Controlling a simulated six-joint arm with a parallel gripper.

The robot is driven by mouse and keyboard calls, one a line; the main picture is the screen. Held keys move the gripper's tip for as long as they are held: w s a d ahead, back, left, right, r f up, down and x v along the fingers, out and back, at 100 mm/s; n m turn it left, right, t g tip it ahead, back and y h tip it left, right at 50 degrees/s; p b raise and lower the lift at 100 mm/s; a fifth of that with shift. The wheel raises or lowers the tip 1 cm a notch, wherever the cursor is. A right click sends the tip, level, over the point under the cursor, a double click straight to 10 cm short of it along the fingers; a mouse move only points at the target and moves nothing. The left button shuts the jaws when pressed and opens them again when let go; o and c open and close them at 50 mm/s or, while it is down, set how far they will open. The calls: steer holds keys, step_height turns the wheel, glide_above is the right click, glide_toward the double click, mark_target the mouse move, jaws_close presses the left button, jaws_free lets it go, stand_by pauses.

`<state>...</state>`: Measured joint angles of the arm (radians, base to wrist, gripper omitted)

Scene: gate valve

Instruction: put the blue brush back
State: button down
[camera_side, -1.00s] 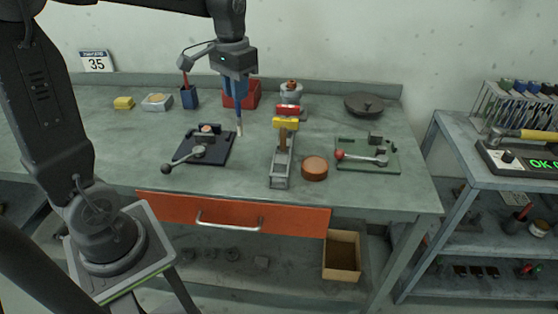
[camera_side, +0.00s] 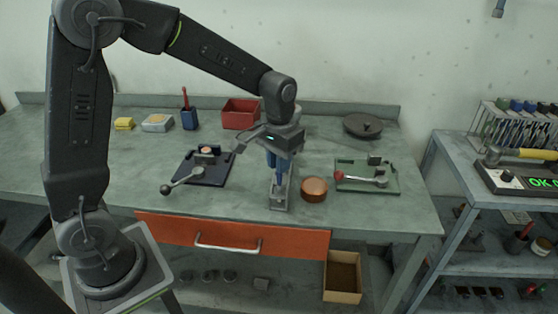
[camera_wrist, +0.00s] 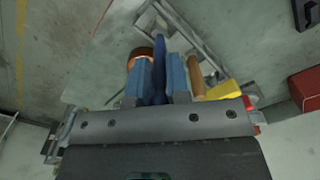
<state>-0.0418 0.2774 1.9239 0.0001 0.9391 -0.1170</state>
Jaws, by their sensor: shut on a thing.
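My gripper (camera_side: 279,166) is shut on the blue brush (camera_wrist: 159,68) and points down over the grey metal stand (camera_side: 279,203). In the wrist view the brush's dark blue handle is between the two lighter blue fingers of my gripper (camera_wrist: 161,78). The stand shows beyond them in the wrist view (camera_wrist: 190,35). The brush's lower end is hidden, so I cannot tell whether it touches the stand. A tool with a wooden handle (camera_wrist: 195,74) and a yellow head (camera_wrist: 222,90) is close to the right finger in the wrist view.
A round copper-brown piece (camera_side: 314,189) is just right of the stand. A green plate with a lever (camera_side: 367,174) is farther right, and a dark plate with a lever (camera_side: 205,168) is left. A red bin (camera_side: 240,114) and blue cup (camera_side: 189,119) are behind.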

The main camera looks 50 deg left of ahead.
steer(key=shift+f, duration=0.15)
steer(key=c, duration=1.1)
jaws_free()
step_height(320, 180, up, 11)
steer(key=shift+r, duration=0.5)
steer(key=shift+s+r, duration=0.25)
steer(key=shift+r, duration=0.05)
steer(key=s+d+f+m+t, duration=0.1)
steer(key=s+t, duration=0.4)
steer(key=s, duration=1.3)
steer(key=shift+s+d+f+m+t, duration=0.2)
steer(key=shift+d+m+t, duration=0.1)
steer(key=shift+d+m, duration=0.1)
